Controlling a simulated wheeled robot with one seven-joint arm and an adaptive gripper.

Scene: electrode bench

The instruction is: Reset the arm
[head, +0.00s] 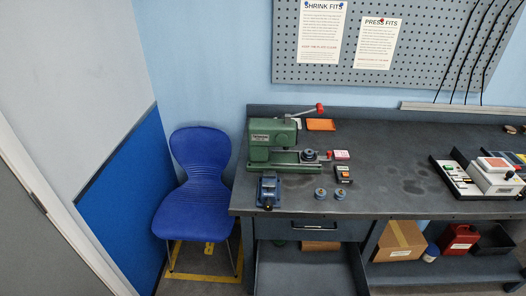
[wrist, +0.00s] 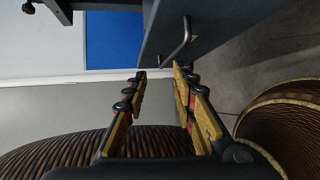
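My gripper (wrist: 159,73) shows only in the wrist view. Its two fingers, with tan pads and dark joints, stand apart with nothing between them. It is open and empty. A bent metal handle (wrist: 180,42) on a dark panel lies beyond the fingertips, apart from them. The arm and gripper are out of the head view, so their place over the bench cannot be told there.
The dark bench (head: 400,185) carries a green press (head: 272,142), a blue vise (head: 268,190), an orange tray (head: 321,125) and a white device (head: 495,178). A blue chair (head: 195,205) stands left. Brown ribbed surfaces (wrist: 285,125) lie close beside the gripper.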

